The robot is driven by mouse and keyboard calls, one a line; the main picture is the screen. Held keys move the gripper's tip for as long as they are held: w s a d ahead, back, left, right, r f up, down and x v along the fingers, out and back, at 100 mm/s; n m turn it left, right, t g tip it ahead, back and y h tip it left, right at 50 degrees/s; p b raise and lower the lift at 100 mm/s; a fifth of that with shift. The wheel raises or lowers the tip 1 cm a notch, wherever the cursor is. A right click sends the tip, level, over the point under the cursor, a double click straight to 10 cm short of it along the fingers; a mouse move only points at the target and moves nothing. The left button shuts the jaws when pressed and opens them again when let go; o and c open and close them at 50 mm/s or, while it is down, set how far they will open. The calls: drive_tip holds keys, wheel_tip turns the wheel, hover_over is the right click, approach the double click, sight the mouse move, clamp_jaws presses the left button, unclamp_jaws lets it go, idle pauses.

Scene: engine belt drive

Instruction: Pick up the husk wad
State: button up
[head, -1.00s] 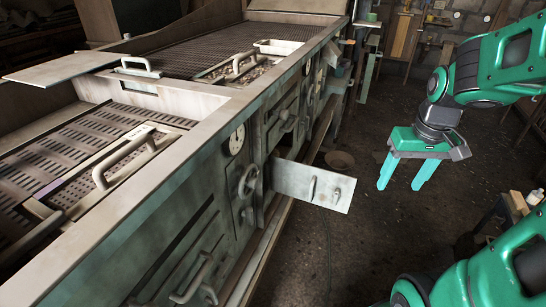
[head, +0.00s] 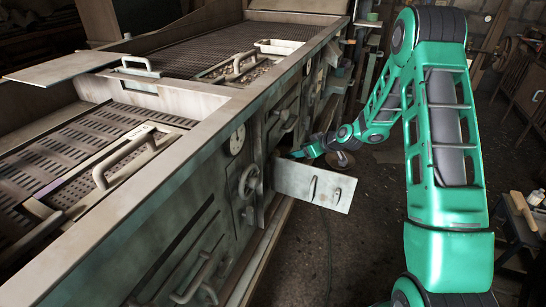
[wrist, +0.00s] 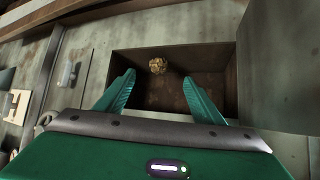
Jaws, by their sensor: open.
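The husk wad (wrist: 157,66) is a small, lumpy, tan-brown ball. In the wrist view it sits inside a dark rusty compartment, near its back and a little left of the middle. My gripper (wrist: 160,98) is open and empty in the wrist view. Its two green fingers point into the opening of the compartment, with the wad ahead of and between the fingertips, apart from both.
The compartment's flat metal door (head: 312,187) stands open in the head view, sticking out from the machine front. In the wrist view a dark wall (wrist: 231,80) bounds the compartment on the right.

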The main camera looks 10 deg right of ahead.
drive_tip(key=t, duration=0.2)
approach(278, 153)
drive_tip(key=w+f, duration=0.2)
drive_tip(key=shift+y, duration=0.4)
drive_tip(key=x, duration=0.4)
drive_tip(key=shift+w+a, duration=0.15)
drive_tip(key=shift+a, duration=0.2)
drive_tip(key=shift+x, duration=2.8)
drive_tip(key=shift+a+r, duration=0.2)
drive_tip(key=c, duration=1.1)
